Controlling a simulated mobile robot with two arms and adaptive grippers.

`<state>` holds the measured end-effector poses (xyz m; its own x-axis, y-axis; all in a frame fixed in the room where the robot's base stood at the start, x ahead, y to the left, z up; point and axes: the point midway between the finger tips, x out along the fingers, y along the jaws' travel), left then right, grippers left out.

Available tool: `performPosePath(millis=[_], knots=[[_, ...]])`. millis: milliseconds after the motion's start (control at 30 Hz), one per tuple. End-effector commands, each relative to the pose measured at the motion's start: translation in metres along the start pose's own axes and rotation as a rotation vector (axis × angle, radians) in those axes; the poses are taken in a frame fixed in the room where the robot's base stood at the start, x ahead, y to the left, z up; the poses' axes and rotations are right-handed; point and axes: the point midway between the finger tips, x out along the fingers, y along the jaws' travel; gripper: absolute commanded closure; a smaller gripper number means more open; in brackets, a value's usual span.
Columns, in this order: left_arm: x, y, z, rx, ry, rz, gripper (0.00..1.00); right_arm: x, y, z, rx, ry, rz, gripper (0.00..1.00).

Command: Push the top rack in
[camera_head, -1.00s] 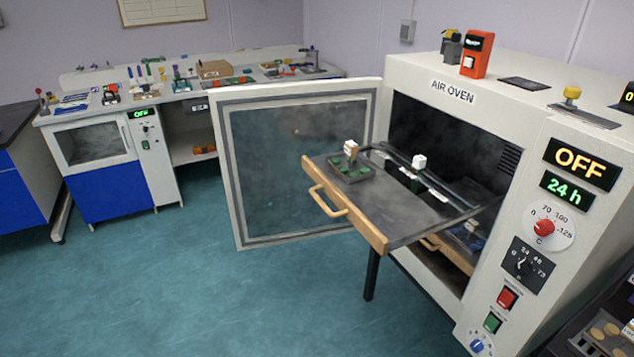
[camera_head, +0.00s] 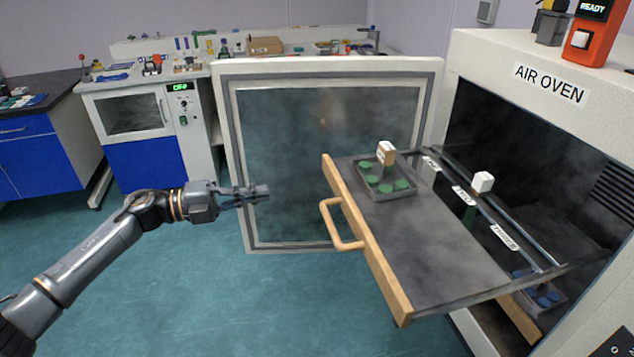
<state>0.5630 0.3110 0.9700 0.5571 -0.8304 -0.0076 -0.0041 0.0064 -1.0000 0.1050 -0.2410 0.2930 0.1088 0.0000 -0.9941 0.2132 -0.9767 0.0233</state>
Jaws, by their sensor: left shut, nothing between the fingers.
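The top rack (camera_head: 430,240) is a dark grey shelf with a wooden front and a wooden loop handle (camera_head: 335,225). It sticks far out of the open air oven (camera_head: 610,150). A small tray with green discs (camera_head: 388,184) and a tan-and-white block (camera_head: 386,152) sits on its far left part. My left gripper (camera_head: 262,192) is shut and empty, to the left of the handle and apart from it in the picture. My right gripper is not in view.
The oven door (camera_head: 235,160) stands open behind the rack. A lower rack's wooden front (camera_head: 522,318) and a tray with blue discs (camera_head: 540,292) show inside the oven. A white block (camera_head: 482,182) stands near the labelled rails. The floor at front left is clear.

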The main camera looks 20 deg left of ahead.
Motion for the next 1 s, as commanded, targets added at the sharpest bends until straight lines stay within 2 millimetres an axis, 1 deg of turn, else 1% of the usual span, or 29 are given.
performPosePath(millis=[67, 167, 233, 333, 467, 600, 700, 800, 1000], knots=[[0.008, -0.002, -0.001, 0.001, 0.003, -0.002, 1.00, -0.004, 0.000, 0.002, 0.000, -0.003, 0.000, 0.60], [0.024, -0.004, 0.000, 0.001, 0.002, -0.005, 1.00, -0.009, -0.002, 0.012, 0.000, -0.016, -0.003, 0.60], [0.038, -0.005, 0.000, 0.000, 0.001, -0.006, 1.00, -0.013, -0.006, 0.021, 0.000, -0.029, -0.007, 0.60], [0.061, -0.005, 0.000, -0.002, 0.001, -0.008, 1.00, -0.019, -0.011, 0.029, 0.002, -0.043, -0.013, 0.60], [0.088, -0.005, 0.001, -0.003, -0.001, -0.007, 1.00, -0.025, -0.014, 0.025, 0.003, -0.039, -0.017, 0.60], [0.113, -0.004, 0.001, -0.004, -0.002, -0.006, 1.00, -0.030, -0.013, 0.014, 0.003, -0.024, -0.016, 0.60], [0.126, -0.003, 0.001, -0.004, -0.002, -0.005, 1.00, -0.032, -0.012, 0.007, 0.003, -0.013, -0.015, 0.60], [0.133, -0.002, 0.001, -0.003, -0.003, -0.003, 1.00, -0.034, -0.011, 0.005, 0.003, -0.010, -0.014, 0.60], [0.138, -0.001, 0.001, -0.003, -0.003, -0.002, 1.00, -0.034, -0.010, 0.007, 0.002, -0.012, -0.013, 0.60]])
